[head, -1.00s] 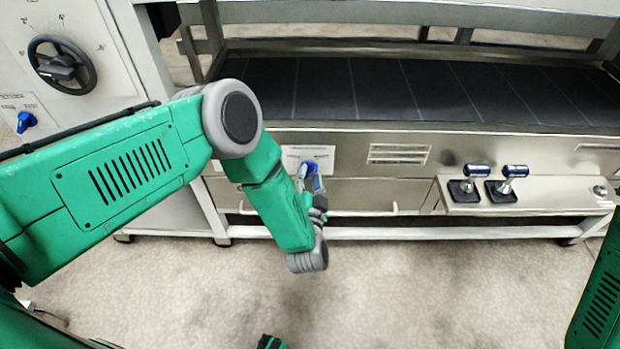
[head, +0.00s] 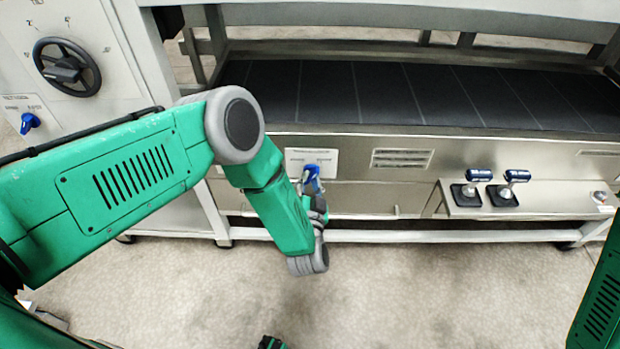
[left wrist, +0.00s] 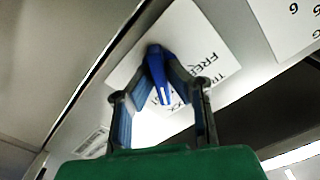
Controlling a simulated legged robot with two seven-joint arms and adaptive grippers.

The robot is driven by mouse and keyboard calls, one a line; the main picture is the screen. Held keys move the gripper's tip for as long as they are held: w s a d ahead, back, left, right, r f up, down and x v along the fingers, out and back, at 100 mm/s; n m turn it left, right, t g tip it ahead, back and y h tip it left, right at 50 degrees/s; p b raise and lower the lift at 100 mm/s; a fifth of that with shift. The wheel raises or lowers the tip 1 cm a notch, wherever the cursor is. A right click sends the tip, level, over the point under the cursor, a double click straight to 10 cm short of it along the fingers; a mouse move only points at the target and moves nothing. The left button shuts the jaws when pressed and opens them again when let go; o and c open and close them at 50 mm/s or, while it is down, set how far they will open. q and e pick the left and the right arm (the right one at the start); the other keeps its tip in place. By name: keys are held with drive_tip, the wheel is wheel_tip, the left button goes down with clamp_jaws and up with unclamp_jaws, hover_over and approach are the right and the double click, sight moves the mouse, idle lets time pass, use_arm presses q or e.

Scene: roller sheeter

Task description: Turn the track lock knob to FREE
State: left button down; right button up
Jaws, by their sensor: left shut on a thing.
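The track lock knob (head: 311,171) is a blue lever knob on a white label plate on the machine's front panel. It also shows in the left wrist view (left wrist: 157,70), where its white-marked end points down the picture. The plate (left wrist: 207,35) reads FREE beside the knob; the rest of its print is partly covered. My left gripper (head: 314,186) is shut on the knob, with one finger on each side of it in the left wrist view (left wrist: 160,80). Whether the mark lines up with FREE I cannot tell. My right gripper is not clearly in view.
A black handwheel (head: 66,67) and another blue knob (head: 30,122) are on the left cabinet. A dark belt (head: 400,92) lies above the panel. The floor in front is clear.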

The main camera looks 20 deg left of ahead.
use_arm(q)
drive_tip(key=n, duration=0.2)
drive_tip(key=n+p, duration=0.1)
drive_tip(key=shift+d+r+n, duration=0.15)
drive_tip(key=shift+d+n, duration=0.15)
drive_tip(key=shift+n, duration=0.1)
drive_tip(key=n+p, duration=0.1)
drive_tip(key=n, duration=0.3)
drive_tip(key=shift+n, duration=0.3)
drive_tip(key=n, duration=0.4)
drive_tip(key=shift+a+n+p, duration=0.1)
drive_tip(key=shift+n+p, duration=0.2)
drive_tip(key=shift+n, duration=1.3)
drive_tip(key=c, duration=1.6)
unclamp_jaws()
drive_tip(key=shift+s+a, duration=0.1)
